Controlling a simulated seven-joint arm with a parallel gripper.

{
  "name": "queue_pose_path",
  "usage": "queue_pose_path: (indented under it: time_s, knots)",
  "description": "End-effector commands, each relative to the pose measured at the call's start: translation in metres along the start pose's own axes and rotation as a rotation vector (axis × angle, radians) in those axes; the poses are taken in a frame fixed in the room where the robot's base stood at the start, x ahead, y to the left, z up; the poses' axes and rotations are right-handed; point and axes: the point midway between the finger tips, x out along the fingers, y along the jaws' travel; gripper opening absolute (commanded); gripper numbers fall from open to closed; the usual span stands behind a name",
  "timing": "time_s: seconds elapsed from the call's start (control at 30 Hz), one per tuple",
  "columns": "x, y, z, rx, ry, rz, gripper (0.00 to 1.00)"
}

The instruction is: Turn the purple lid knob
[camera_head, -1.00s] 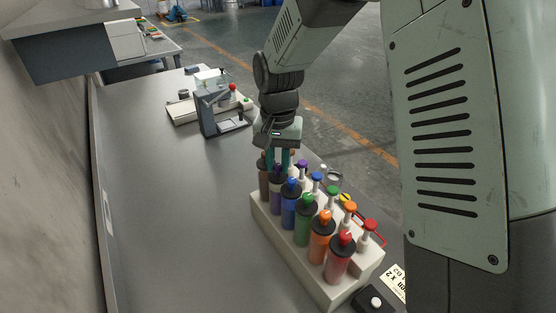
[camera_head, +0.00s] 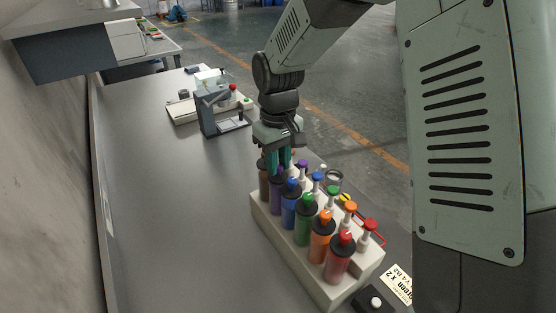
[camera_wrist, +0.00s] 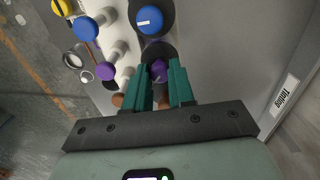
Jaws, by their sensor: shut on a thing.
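The purple lid knob (camera_wrist: 158,70) shows in the wrist view on a round dark lid, between the two green fingers of my gripper (camera_wrist: 160,72). My gripper is shut on this knob. In the head view my gripper (camera_head: 279,165) points down at the purple bottle (camera_head: 275,201), which stands upright in the white rack (camera_head: 290,249); the knob is hidden there by the fingers. A blue-knobbed bottle (camera_head: 290,212) stands beside it on the near side.
Green (camera_head: 305,231), orange (camera_head: 320,247) and red (camera_head: 339,264) bottles fill the rack's near end. Colour-topped plungers line its right side, with a purple one (camera_wrist: 105,70) close to my fingers. A grey bench device (camera_head: 210,112) stands farther back. The table's left side is clear.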

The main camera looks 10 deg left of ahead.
Motion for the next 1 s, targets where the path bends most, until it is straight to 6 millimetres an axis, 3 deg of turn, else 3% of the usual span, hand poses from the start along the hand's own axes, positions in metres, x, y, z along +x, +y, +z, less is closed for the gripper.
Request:
queue_pose_path:
  time_s: [0.73,0.77,0.9,1.0]
  knots:
    - [-0.0010,0.0000,-0.0002,-0.096,0.001,0.001,0.00]
    - [-0.0010,0.0001,-0.0002,-0.096,0.001,0.001,0.25]
    - [-0.0008,0.0000,-0.0002,-0.096,0.001,0.000,0.47]
    - [-0.0005,0.0000,-0.0001,-0.096,0.001,0.000,0.49]
